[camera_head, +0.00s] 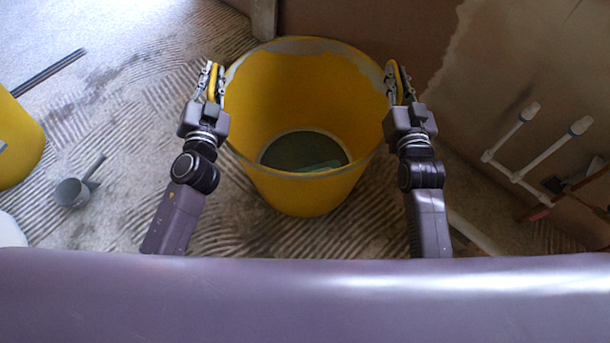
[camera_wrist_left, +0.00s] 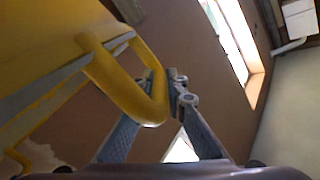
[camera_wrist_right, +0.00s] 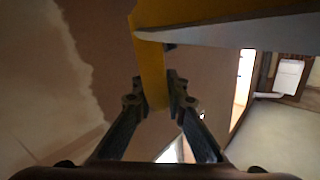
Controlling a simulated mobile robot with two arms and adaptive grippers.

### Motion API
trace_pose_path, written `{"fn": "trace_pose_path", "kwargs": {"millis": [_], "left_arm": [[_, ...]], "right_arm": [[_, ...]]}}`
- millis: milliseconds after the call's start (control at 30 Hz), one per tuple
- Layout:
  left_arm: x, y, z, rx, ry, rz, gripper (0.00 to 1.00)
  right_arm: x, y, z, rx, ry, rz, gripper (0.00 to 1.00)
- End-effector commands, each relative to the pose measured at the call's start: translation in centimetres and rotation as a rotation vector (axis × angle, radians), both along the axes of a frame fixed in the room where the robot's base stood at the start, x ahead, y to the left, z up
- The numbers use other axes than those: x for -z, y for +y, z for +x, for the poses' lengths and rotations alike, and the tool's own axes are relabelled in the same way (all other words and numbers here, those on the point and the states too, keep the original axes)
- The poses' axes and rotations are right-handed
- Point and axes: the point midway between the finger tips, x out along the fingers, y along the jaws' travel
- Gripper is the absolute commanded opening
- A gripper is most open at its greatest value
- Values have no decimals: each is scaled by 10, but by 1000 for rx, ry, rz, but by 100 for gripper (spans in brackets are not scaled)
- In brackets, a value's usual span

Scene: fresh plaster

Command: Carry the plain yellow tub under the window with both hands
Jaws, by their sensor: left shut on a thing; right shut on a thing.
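The yellow tub (camera_head: 300,195) stands upright between my two arms in the head view, with a grey rim and a dark round bottom inside. A small greenish thing (camera_head: 322,166) lies at its bottom. My left gripper (camera_head: 213,72) is shut on the tub's left handle, a yellow loop that shows in the left wrist view (camera_wrist_left: 150,105). My right gripper (camera_head: 400,75) is shut on the right handle, which shows as a yellow strip in the right wrist view (camera_wrist_right: 153,80). I cannot tell whether the tub touches the floor.
Another yellow container (camera_head: 18,145) stands at the left edge. A grey scoop-like cup (camera_head: 72,192) lies on the ridged floor near it. White pipes (camera_head: 540,155) stand out at the right by the brown wall (camera_head: 420,30). A window (camera_wrist_left: 228,35) shows in the left wrist view.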

Motion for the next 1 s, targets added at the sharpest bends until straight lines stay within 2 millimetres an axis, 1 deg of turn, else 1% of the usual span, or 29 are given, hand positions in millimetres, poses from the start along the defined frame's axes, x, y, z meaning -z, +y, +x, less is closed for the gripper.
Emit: {"fn": "trace_pose_path", "kwargs": {"millis": [33,200,233,367,400,667,767,867,1000], "left_arm": [[-2,0,1,2,-10,0,0],[5,0,1,2,-10,0,0],[10,0,0,0,0,0,14],[9,0,0,0,0,0,29],[9,0,0,0,0,0,30],[9,0,-1,0,0,0,30],[9,-1,-6,0,1,-1,30],[10,-1,-18,1,3,-2,30],[11,-2,-44,-1,4,-3,30]], "right_arm": [[-3,0,1,0,-15,1,0],[4,0,1,0,-15,1,0],[9,0,0,0,-1,0,14],[8,0,0,0,0,0,29],[8,0,0,0,0,0,30],[9,0,0,0,0,0,30],[9,0,0,0,0,0,30],[9,0,0,0,0,0,30],[9,0,0,0,0,0,30]]}}
